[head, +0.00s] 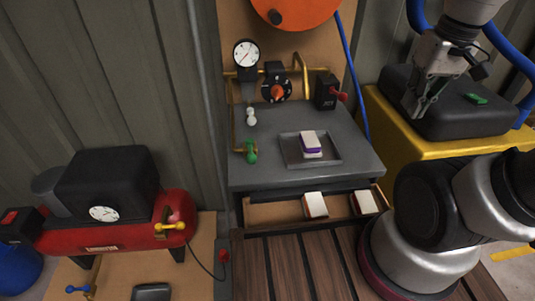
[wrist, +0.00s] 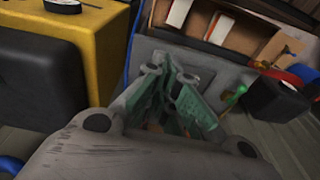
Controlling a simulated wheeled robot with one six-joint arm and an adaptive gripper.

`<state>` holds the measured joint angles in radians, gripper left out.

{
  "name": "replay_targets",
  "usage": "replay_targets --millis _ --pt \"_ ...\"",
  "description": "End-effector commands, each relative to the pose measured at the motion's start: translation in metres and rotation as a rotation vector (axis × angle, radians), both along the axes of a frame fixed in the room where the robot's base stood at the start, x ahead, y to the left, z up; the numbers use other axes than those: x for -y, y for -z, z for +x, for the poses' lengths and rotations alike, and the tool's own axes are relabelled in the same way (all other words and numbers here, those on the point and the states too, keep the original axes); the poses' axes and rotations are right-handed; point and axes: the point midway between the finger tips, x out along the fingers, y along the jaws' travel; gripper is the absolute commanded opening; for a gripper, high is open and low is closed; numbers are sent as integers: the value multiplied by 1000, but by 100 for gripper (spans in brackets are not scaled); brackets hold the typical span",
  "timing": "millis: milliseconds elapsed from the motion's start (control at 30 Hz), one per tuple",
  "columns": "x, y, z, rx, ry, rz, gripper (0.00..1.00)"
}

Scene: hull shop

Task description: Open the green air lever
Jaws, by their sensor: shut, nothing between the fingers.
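The green air lever (head: 251,152) sits on a short brass fitting (head: 239,151) at the left of the grey bench. Its handle looks roughly upright, across the fitting. A small green piece that looks like it shows in the wrist view (wrist: 236,94), right of the fingers. My gripper (head: 417,113) is shut and empty. It hangs in front of the black case on the yellow stand, at the right, well apart from the lever. In the wrist view my fingers (wrist: 166,62) point toward the grey bench.
The grey bench (head: 262,176) carries a tray (head: 331,160) with a white and purple block. A black box with a red lever (head: 327,92), a dial gauge (head: 246,53) and a round regulator (head: 277,89) stand behind. An open drawer (head: 274,213) holds white blocks. A red compressor (head: 110,234) stands left.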

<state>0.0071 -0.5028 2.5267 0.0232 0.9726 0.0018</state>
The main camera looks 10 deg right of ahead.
Motion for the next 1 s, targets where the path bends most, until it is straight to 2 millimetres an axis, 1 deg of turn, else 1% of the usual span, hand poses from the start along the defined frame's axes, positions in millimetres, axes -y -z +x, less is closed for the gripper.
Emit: replay_targets --millis 33,267,467,667,800,867,933,1000 --pt "-3 10 6 -52 10 17 0" --pt "-29 54 27 -250 110 132 0" --pt "-61 96 45 -419 274 250 0" --pt "-101 139 65 -590 505 375 0" --pt "-133 169 84 -704 709 466 0" --pt "-148 179 94 -748 807 507 0" --pt "-166 188 110 -792 930 565 0" --pt "-183 184 129 -810 1038 627 0"
